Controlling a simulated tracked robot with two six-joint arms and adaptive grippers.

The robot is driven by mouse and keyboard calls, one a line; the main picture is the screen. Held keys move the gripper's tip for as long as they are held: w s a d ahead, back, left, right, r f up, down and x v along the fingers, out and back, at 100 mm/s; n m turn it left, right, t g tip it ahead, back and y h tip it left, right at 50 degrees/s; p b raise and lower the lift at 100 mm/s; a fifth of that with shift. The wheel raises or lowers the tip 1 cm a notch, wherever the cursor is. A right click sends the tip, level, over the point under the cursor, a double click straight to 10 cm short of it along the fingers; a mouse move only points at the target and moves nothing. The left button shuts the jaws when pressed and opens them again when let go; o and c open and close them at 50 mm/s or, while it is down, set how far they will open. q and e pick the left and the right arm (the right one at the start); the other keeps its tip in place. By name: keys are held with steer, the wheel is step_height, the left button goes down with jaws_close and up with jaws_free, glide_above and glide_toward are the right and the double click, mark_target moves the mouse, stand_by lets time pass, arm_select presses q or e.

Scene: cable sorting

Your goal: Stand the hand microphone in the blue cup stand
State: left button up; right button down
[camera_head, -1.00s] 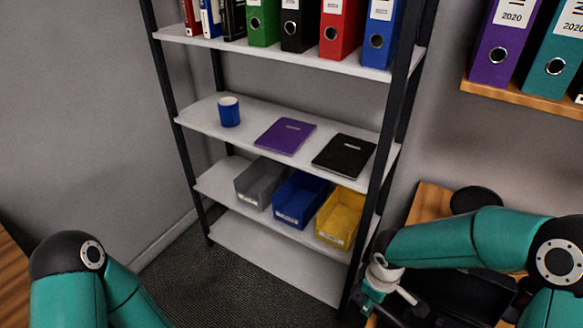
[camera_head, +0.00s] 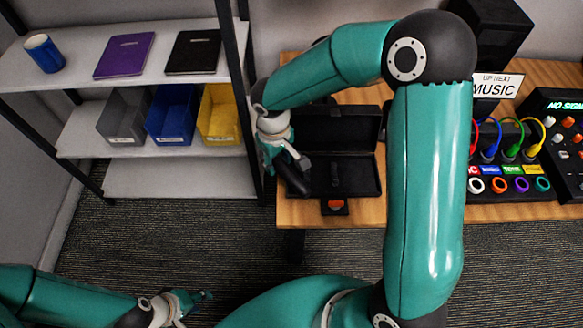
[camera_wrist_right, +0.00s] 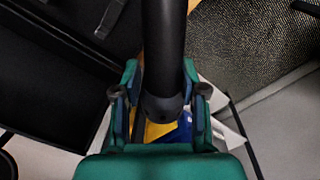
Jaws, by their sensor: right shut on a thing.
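The hand microphone, a black rod, is in my right gripper (camera_head: 276,158) at the left end of the open black case. In the right wrist view the microphone (camera_wrist_right: 164,45) runs up the picture between the two fingers of my right gripper (camera_wrist_right: 163,98), which is shut on it. The blue cup stand (camera_head: 45,55) is on the shelf board at the far left, upright, well apart from the right gripper; its inside is not clearly visible. My left gripper (camera_head: 190,302) is low over the floor, away from both; its jaws are too small to read.
The shelf's dark post (camera_head: 237,90) stands between the cup and my right gripper. A purple notebook (camera_head: 125,55) and a black notebook (camera_head: 193,52) lie right of the cup. The open black case (camera_head: 352,170) and an audio panel (camera_head: 508,185) are on the wooden table.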

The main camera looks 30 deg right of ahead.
steer(key=s+d+r+p, duration=0.1)
steer(key=s+d+r, duration=0.15)
steer(key=r, duration=0.55)
steer(key=s+d+r+p, duration=0.1)
steer(key=s+d+r, duration=0.15)
steer(key=r, duration=0.55)
glide_above(305, 180)
steer(key=shift+m+y, duration=0.3)
steer(key=shift+m, duration=0.1)
step_height(305, 180, down, 16)
steer(key=shift+r, duration=0.15)
steer(key=shift+f+b, duration=0.45)
steer(key=shift+f, duration=1.65)
steer(key=shift+f+b, duration=0.35)
steer(key=shift+b, duration=0.1)
steer(key=c, duration=0.6)
jaws_free()
steer(key=shift+c, duration=0.2)
